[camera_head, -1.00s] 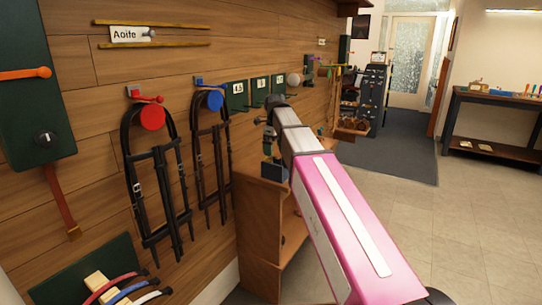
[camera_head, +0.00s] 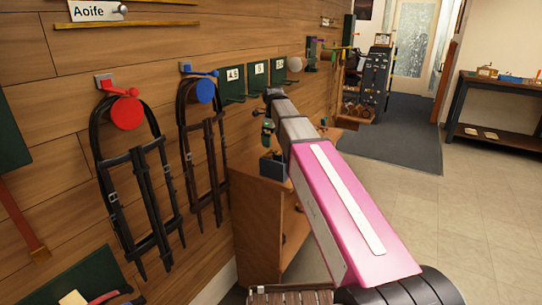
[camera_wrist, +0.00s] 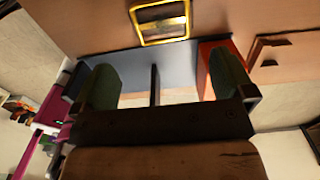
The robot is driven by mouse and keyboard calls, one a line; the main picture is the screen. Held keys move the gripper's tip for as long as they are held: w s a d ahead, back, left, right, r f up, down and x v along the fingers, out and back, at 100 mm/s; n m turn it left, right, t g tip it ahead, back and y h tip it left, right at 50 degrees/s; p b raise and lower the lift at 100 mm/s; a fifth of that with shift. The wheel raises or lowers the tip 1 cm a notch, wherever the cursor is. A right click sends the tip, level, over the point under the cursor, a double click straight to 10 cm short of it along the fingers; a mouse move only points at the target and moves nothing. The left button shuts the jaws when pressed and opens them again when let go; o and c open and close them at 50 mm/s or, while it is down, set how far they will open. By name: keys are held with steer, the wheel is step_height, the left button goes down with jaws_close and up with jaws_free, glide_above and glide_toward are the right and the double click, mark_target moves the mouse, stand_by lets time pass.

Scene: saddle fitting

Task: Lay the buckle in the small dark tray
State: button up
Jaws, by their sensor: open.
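In the wrist view a gold-coloured rectangular buckle (camera_wrist: 160,20) lies flat on a brown wooden surface, beyond my fingertips. My gripper (camera_wrist: 163,80) is open, its two green fingers wide apart with nothing held between them. A blue-grey divided container (camera_wrist: 185,62) shows behind and between the fingers. In the head view my gripper (camera_head: 267,133) hangs just above a small dark blue box (camera_head: 272,168) on the wooden cabinet. I cannot tell whether this box is the small dark tray. The buckle does not show clearly in the head view.
A red-orange part (camera_wrist: 218,62) stands beside the container, close to the right finger. The cabinet (camera_head: 258,215) stands against the plank wall. Black bridles (camera_head: 138,180) hang on the wall at the left. A dark bench (camera_head: 500,110) stands far right, with open floor before it.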

mark_target(271, 155)
steer(key=shift+w+a+f, duration=0.1)
steer(key=shift+w+f, duration=0.05)
steer(key=shift+f, duration=1.55)
steer(key=shift+w+f, duration=0.15)
steer(key=shift+f, duration=1.55)
steer(key=c, duration=0.9)
steer(key=shift+r, duration=0.1)
